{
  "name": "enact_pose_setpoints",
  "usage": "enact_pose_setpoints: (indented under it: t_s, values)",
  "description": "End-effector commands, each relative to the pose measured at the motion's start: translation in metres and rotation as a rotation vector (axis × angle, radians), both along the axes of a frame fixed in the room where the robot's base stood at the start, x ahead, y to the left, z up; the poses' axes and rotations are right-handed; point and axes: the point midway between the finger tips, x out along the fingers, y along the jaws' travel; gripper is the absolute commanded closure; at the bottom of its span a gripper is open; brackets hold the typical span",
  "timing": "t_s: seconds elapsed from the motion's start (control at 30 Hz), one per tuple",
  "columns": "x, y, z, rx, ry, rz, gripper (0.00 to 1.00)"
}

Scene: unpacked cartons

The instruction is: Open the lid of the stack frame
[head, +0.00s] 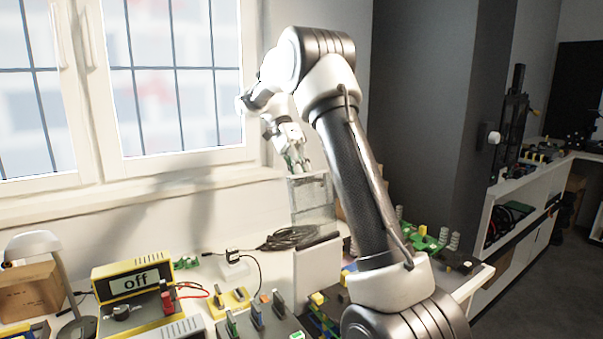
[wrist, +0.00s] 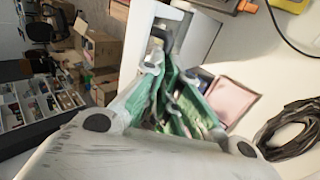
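A white box-like stand (head: 317,275) with a dark upper edge is on the workbench, and I take it for the stack frame. A see-through greyish panel (head: 313,205) rises upright above it; I cannot tell whether it is the lid. My gripper (head: 300,162) points down at the panel's top edge, close to or touching it. In the wrist view my gripper's green-padded fingers (wrist: 180,105) overlap a white frame part (wrist: 190,28) and a pinkish panel (wrist: 232,101). The fingers' gap and any contact are unclear.
A coiled black cable (head: 287,238) lies left of the stand. A yellow meter (head: 132,278) reading "off" and a lamp (head: 38,250) are farther left. Green boards (head: 428,240) lie on the bench at the right. The window is behind my arm.

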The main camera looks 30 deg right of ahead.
Motion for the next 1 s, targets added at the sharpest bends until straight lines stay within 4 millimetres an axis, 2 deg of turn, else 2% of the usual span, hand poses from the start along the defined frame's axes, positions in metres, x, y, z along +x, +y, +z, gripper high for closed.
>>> enact_pose_setpoints:
  t_s: [0.03,0.1,0.27,0.33,0.4,1.0]
  values:
    - [-0.0051,0.0015,-0.0206,0.013,0.038,-0.013,1.00]
    - [-0.0052,0.0014,-0.0205,0.013,0.038,-0.013,1.00]
    - [-0.0052,0.0013,-0.0208,0.013,0.039,-0.014,0.71]
    - [-0.0050,0.0013,-0.0207,0.012,0.039,-0.014,0.55]
    - [-0.0050,0.0014,-0.0204,0.012,0.039,-0.012,0.47]
    - [-0.0050,0.0018,-0.0176,0.012,0.024,-0.006,0.51]
